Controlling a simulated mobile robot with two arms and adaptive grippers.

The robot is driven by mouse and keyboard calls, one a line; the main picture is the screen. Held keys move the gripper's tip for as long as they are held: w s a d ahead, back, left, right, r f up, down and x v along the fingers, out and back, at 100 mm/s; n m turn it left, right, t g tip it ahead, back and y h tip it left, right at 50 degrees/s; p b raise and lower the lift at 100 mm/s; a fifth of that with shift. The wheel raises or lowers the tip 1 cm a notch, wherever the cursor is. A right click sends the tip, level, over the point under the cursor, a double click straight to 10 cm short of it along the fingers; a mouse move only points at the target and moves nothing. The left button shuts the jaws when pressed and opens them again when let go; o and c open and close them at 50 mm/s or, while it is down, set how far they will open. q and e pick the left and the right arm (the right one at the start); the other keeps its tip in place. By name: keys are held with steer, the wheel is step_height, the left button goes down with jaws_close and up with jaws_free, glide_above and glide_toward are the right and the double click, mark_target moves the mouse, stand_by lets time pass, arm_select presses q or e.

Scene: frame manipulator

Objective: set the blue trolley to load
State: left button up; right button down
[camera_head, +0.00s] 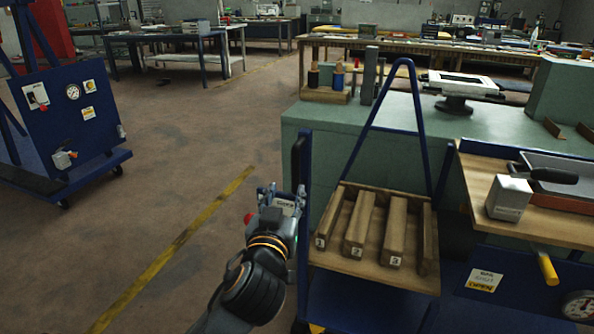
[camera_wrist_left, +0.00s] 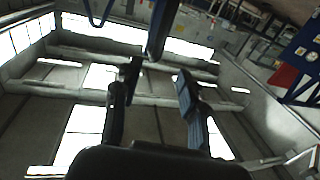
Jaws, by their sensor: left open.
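A blue trolley (camera_head: 370,300) stands right of my left gripper, with a blue tubular frame (camera_head: 414,110) and a wooden shelf (camera_head: 335,257) marked 1, 2 and 3. A blue upright with a dark grip (camera_head: 299,160) rises at its left side. My left gripper (camera_head: 282,192) is open and empty just left of this upright; I cannot tell whether they touch. In the left wrist view, the open fingers (camera_wrist_left: 156,85) show nothing between their tips, and a dark blue bar (camera_wrist_left: 160,30) lies beyond them. No load marking is readable. My right gripper is out of view.
A green bench (camera_head: 310,118) stands behind the trolley. Another blue cart (camera_head: 85,125) with a gauge stands at the left. At the right, a wooden-topped blue unit (camera_head: 475,185) has a yellow handle (camera_head: 547,268). The floor with a yellow line (camera_head: 190,235) is clear.

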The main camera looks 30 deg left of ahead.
mark_target(295, 165)
arm_select(q)
steer(key=x, duration=1.3)
steer(key=shift+w+a+b, duration=0.1)
steer(key=shift+w+b, duration=0.1)
steer(key=shift+b, duration=0.15)
steer(key=shift+f, duration=0.1)
jaws_close()
